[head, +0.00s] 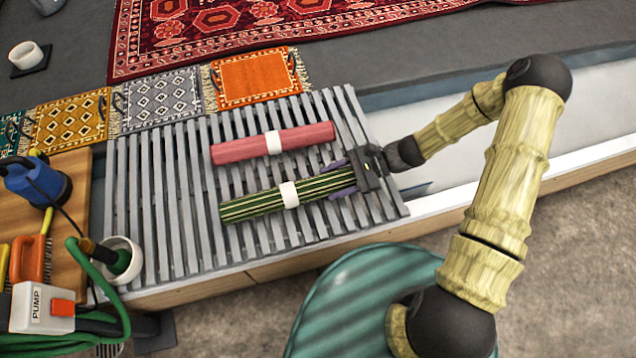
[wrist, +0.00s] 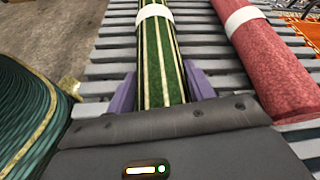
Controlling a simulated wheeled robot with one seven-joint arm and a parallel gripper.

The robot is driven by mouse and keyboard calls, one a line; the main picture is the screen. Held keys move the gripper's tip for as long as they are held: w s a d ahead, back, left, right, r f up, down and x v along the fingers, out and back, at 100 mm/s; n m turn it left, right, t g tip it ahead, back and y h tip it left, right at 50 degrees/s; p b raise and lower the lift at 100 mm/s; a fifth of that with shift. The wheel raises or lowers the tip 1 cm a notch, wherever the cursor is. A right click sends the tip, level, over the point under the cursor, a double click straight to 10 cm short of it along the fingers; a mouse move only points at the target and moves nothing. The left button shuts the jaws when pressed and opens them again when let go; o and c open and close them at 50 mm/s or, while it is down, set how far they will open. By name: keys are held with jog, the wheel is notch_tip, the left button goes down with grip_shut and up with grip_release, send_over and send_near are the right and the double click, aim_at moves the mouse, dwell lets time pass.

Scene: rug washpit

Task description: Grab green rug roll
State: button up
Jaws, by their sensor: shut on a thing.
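The green rug roll (head: 250,206) is striped green and cream with a white band around its middle. It lies on the grey slatted rack in the head view. My gripper (head: 345,179) is shut on its right end, with one purple finger along each side. In the wrist view, the green rug roll (wrist: 157,55) runs away from me between the two purple fingers of my gripper (wrist: 160,92). The part of the roll nearest my palm is hidden. I cannot tell whether the roll is lifted off the slats.
A red rug roll (head: 305,136) with a white band lies beside the green one on the slatted rack (head: 160,220). Small patterned rugs (head: 255,77) and a large red rug (head: 230,30) lie behind. A pump box (head: 42,308), green hose and white cup (head: 122,260) are at left.

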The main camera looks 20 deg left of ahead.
notch_tip(320, 180, up, 10)
jog(key=p, duration=0.5)
dwell(0.3)
